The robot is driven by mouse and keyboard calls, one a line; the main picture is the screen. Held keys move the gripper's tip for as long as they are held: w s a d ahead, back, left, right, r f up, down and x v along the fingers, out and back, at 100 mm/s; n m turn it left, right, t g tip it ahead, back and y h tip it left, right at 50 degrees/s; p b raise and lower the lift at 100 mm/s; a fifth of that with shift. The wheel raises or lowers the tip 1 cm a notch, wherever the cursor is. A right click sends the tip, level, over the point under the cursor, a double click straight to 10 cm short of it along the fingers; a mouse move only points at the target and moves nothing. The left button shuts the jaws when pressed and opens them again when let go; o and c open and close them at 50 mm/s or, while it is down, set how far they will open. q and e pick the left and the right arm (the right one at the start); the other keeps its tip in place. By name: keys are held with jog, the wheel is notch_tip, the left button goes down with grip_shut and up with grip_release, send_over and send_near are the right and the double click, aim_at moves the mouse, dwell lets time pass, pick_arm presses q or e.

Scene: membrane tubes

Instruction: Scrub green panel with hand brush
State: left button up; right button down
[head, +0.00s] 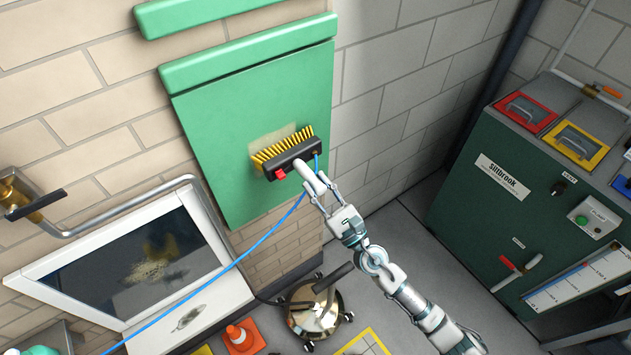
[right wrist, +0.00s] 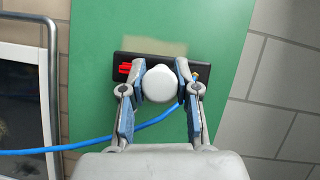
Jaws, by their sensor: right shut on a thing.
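The green panel (head: 230,120) is upright on the brick wall and also fills the middle of the right wrist view (right wrist: 90,25). A hand brush (head: 292,155) with a black head, yellow bristles and a red part is held against or very near the panel; I cannot tell if the bristles touch. A pale yellowish patch (head: 270,136) shows on the panel just above the brush, also in the right wrist view (right wrist: 150,46). My right gripper (head: 325,187) is shut on the brush's whitish handle (right wrist: 161,84). My left gripper is not in view.
A blue hose (head: 235,262) runs from the brush down to the left. A white-framed dark screen (head: 125,262) and a metal pipe (head: 120,213) are at left. A round metal machine (head: 314,308) and an orange cone (head: 243,338) stand below. A dark green cabinet (head: 465,220) stands right.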

jog(key=s+d, duration=0.3)
jog(key=s, duration=0.2)
jog(key=shift+d+r, duration=0.25)
jog(key=shift+d, duration=0.05)
dwell(1.0)
